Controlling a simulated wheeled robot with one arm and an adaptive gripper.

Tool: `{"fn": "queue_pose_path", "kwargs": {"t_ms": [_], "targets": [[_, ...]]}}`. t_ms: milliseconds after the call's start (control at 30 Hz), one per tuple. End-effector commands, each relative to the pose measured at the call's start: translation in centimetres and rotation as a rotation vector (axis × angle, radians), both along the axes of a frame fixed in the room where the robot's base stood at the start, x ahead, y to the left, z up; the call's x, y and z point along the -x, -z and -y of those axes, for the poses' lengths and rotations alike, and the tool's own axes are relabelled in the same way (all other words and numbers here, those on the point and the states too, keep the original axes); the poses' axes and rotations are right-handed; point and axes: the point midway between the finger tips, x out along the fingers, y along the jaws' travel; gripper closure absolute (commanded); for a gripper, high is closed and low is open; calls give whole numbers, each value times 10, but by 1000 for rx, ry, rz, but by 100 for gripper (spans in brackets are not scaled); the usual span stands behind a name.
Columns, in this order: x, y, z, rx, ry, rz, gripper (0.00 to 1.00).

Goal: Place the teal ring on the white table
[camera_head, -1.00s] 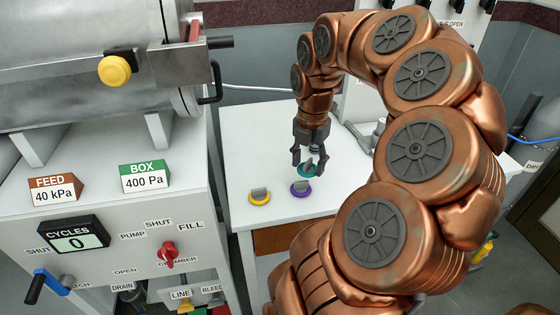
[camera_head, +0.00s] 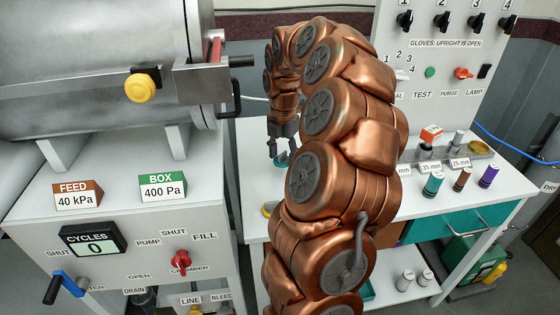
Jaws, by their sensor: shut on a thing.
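The teal ring (camera_head: 281,160) is between the fingers of my gripper (camera_head: 278,152), which is shut on it. My gripper points down over the left part of the white table (camera_head: 247,165). I cannot tell whether the ring touches the table top or hangs just above it. My own arm covers the middle of the table and part of the gripper's surroundings.
A yellow ring (camera_head: 266,210) lies on the table, partly hidden by my arm. At the right stand a teal cylinder (camera_head: 433,184), a brown one (camera_head: 462,179) and a purple one (camera_head: 488,176). A switch panel (camera_head: 440,45) rises behind. A grey cabinet (camera_head: 130,225) stands left.

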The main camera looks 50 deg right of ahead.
Motion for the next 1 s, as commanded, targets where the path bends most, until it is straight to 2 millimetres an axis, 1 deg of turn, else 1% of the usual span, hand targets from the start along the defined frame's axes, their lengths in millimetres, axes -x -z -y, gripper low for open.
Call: {"fn": "queue_pose_path", "kwargs": {"t_ms": [267, 367, 700, 1000], "targets": [[-8, 1, 0, -2, 0, -1, 64], [-13, 2, 0, -3, -1, -2, 64], [-11, 36, 0, -5, 0, -6, 64], [-12, 38, 0, -3, 0, -2, 64]]}}
